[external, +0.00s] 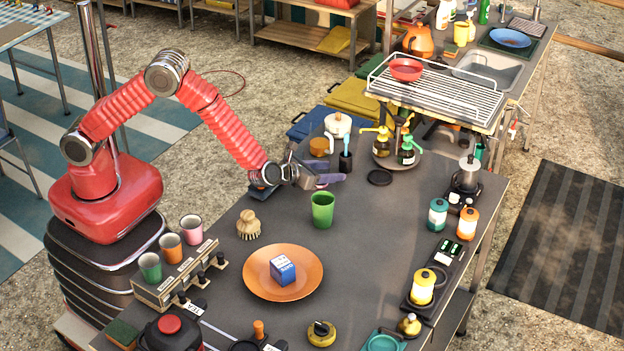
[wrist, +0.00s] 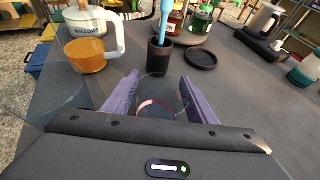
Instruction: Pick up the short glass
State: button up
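My gripper (external: 328,180) is low over the dark worktop, behind the green tumbler (external: 322,210) in the external view. In the wrist view its two purple fingers (wrist: 160,78) stand wide apart. A clear, see-through glass with a faint reddish ring (wrist: 157,103) shows between them, and looks like the short glass. In the external view only a small pinkish arc of it shows by the fingers. Its outline is faint, and I cannot tell whether either finger touches it.
A black pot with a blue brush (wrist: 159,57) stands just beyond the fingers, with a flat black disc (wrist: 201,60) to its right. An amber cup (wrist: 86,55) and white pot (wrist: 86,22) are at left. An orange plate with a blue box (external: 284,267) lies nearer the external camera.

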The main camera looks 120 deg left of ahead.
jog(key=c, duration=0.7)
notch_tip(320, 180, up, 10)
dwell(0.5)
dwell(0.4)
